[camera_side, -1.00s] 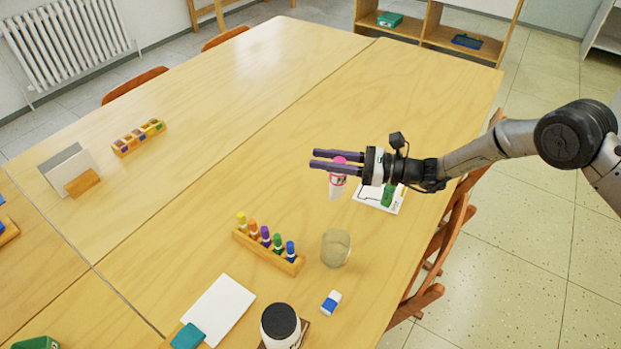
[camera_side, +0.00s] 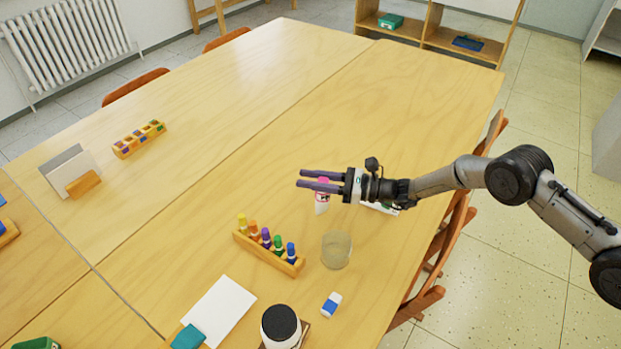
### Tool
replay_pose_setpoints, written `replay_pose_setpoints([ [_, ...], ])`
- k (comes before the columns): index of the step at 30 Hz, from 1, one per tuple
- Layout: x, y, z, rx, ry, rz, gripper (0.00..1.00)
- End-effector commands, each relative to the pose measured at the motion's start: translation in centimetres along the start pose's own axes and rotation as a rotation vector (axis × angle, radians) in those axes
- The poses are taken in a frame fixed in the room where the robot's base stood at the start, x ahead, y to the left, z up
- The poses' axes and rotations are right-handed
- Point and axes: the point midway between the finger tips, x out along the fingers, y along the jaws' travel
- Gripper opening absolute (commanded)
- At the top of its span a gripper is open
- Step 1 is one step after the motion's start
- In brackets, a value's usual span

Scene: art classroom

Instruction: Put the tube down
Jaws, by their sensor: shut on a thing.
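The tube (camera_side: 322,204) is white with a pink cap and hangs upright below the fingers. My gripper (camera_side: 322,181) is shut on it near its pink top, and the fingers hide part of the cap. The gripper points left and holds the tube above the table (camera_side: 390,95), behind the glass cup and apart from it.
A clear glass cup (camera_side: 336,250) stands in front of the tube. A wooden rack with several colored markers (camera_side: 268,250) is to its left. A blue-and-white eraser (camera_side: 331,305), a black-lidded jar (camera_side: 280,326) and white paper (camera_side: 219,310) lie nearer.

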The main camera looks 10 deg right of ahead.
Motion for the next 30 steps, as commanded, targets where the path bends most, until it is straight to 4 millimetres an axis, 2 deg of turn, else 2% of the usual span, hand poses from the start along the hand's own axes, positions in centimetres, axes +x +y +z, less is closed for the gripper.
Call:
replay_pose_setpoints([
  [7,0.0,0.0,-0.2,-0.001,-0.001,0.000,0.00],
  [8,0.0,0.0,-0.3,0.000,0.000,0.000,0.34],
  [12,0.0,0.0,-0.3,0.000,0.000,0.000,0.59],
  [23,0.0,0.0,0.1,0.000,0.000,0.000,0.60],
  [26,-1.0,-0.1,0.0,0.001,0.002,-0.002,0.60],
  [30,-3.5,-0.1,0.1,0.002,0.001,-0.004,0.60],
])
